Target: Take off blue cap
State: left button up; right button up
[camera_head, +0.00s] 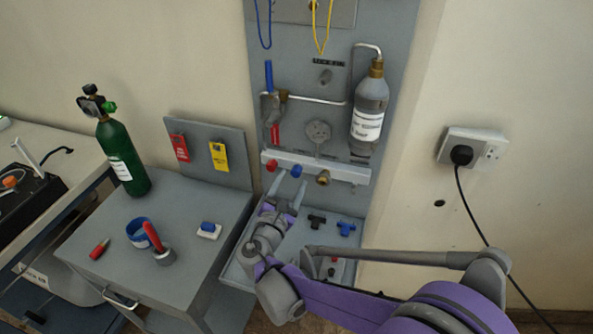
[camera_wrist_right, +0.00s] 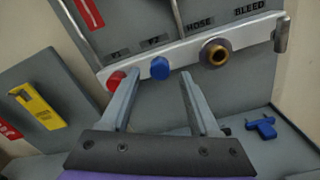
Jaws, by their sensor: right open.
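The blue cap (camera_head: 297,171) sits on the front of the pale manifold bar (camera_head: 345,172), between a red cap (camera_head: 271,165) and a brass fitting (camera_head: 323,177). My right gripper (camera_head: 290,186) is just in front of and below the bar. In the right wrist view the blue cap (camera_wrist_right: 160,68) shows between the two open fingertips (camera_wrist_right: 160,79), near their far ends. The fingers look apart from the cap, and the gap between them is empty. The left finger overlaps the red cap (camera_wrist_right: 116,80) in that view. My left gripper is out of view.
Below the bar, a shelf (camera_head: 232,272) holds a black tee fitting (camera_head: 317,221) and a blue one (camera_head: 346,228). A grey bottle (camera_head: 369,112) hangs above the bar. A green cylinder (camera_head: 123,155) stands on the grey cabinet at left. A wall socket (camera_head: 489,149) with a cable is at right.

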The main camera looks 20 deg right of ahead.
jog(key=shift+x, duration=1.2)
jog(key=shift+c, duration=0.3)
grip_shut()
jog(key=shift+n, duration=1.8)
jog(key=shift+n+b, duration=0.45)
jog(key=shift+n, duration=1.25)
